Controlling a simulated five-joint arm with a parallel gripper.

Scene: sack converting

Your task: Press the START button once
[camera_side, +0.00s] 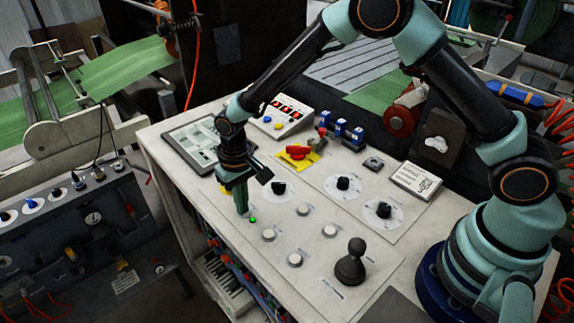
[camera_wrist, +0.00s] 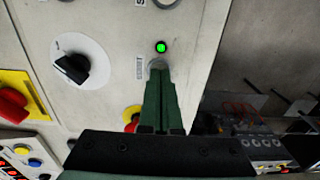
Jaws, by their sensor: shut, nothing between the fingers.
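My gripper (camera_side: 242,210) is shut and empty, its green fingers pointing down at the near left part of the white control panel. In the wrist view the fingertips (camera_wrist: 160,68) overlap a small pale round button (camera_wrist: 156,62), most of which they hide. A small label (camera_wrist: 140,68) beside it is too blurred to read surely; it may say START. I cannot tell whether the tips touch the button. A lit green lamp (camera_wrist: 161,47) sits just beyond the tips; it also shows in the side view (camera_side: 253,220).
Several pale round buttons, one of them (camera_side: 269,235) nearest, stand right of the lamp. A black dial (camera_side: 278,188), a red switch on a yellow plate (camera_side: 298,153) and a black joystick (camera_side: 350,262) share the panel. A red knob (camera_wrist: 132,126) lies close beside my fingers.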

